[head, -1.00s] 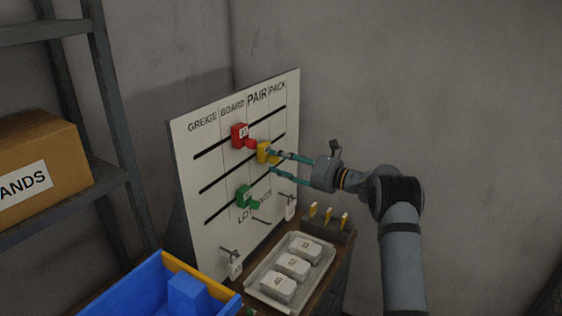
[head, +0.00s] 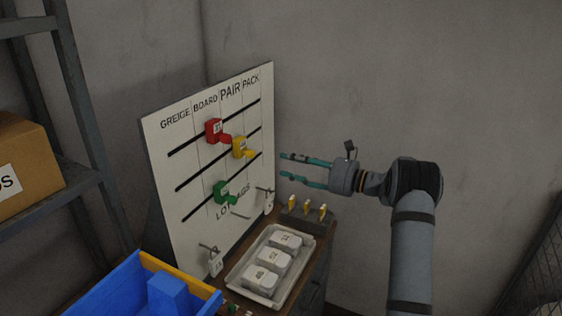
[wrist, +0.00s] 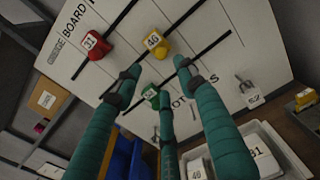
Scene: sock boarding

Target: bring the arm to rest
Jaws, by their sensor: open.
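My gripper (head: 287,167) is open and empty in the head view. It is held in the air to the right of the white board (head: 160,135), apart from it. Its teal fingers (wrist: 153,90) show spread in the wrist view, with nothing between them. On the board's slots sit a red slider (head: 214,131), a yellow slider (head: 241,147) and a green slider (head: 222,192). In the wrist view the red slider (wrist: 97,44) reads 31 and the yellow one (wrist: 156,43) reads 46. The green one (wrist: 151,96) is partly hidden by the fingers.
A metal tray (head: 236,283) with white numbered bundles lies on the bench below the board. Behind it is a dark holder (head: 293,218) with yellow-topped pegs. A blue bin (head: 118,290) is at the lower left, and a shelf with a cardboard box (head: 30,150) at the left.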

